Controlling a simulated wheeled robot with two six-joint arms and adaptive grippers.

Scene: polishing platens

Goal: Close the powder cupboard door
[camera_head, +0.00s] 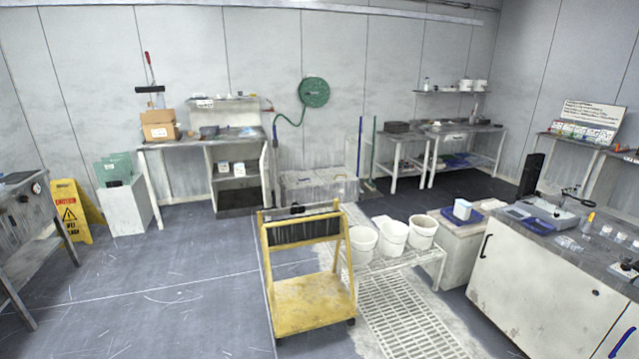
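A cupboard (209,178) stands under the bench at the back wall, left of centre. Its front is open and shows a dark inside with small white boxes (223,168) on a shelf. What looks like its door (265,176) stands swung out at the right side of the opening, seen nearly edge-on. I cannot read any label that names it as the powder cupboard. Neither of my grippers is in view.
A yellow trolley (312,303) stands in front, right of the cupboard. A yellow wet-floor sign (72,210) and a white plinth (125,207) stand at left. The floor (185,268) before the cupboard is clear.

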